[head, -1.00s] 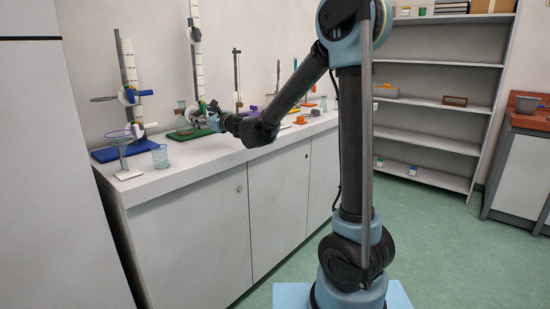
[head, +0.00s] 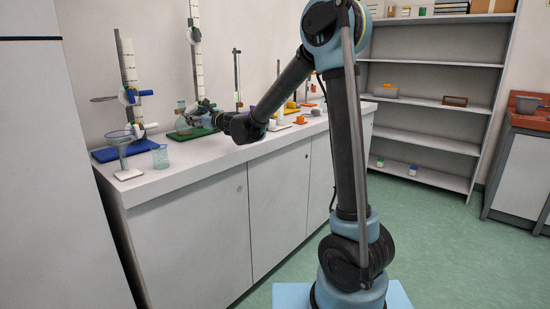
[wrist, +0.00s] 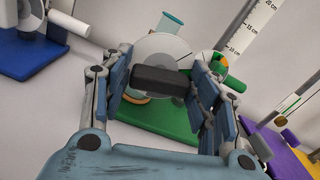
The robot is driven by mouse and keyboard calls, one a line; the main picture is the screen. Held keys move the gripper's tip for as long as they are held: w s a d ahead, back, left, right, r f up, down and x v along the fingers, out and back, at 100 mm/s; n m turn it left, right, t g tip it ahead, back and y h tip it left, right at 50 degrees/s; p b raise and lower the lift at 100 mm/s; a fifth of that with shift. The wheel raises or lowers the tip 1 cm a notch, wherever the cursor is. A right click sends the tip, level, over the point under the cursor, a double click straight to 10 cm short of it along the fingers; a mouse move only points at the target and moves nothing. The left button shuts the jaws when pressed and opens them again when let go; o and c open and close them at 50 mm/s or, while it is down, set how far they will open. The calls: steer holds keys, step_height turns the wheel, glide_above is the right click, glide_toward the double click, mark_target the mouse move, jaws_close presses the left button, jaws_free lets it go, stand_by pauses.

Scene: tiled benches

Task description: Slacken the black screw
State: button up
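The black screw (wrist: 158,80) shows in the wrist view as a dark bar-shaped head in front of a white disc (wrist: 160,50). My gripper (wrist: 163,82) has its two fingers spread, one on each side of the bar. Its ends lie close to the finger pads, and I cannot tell whether they touch. The stand with a green base (wrist: 160,122) and a white scale (wrist: 245,32) is behind. In the head view my gripper (head: 202,112) is at this stand (head: 193,60) on the bench and hides the screw.
Left of it stands a blue-based stand (head: 128,90), with a ring holder (head: 120,150) and a glass beaker (head: 160,157) in front. To the right in the wrist view is a purple base (wrist: 278,155). The bench front (head: 200,230) and green floor are clear.

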steer(key=c, duration=0.5)
steer(key=n, duration=0.4)
steer(key=shift+w+r, duration=0.1)
steer(key=n, duration=0.2)
steer(key=shift+n, duration=1.1)
steer(key=shift+w, duration=0.1)
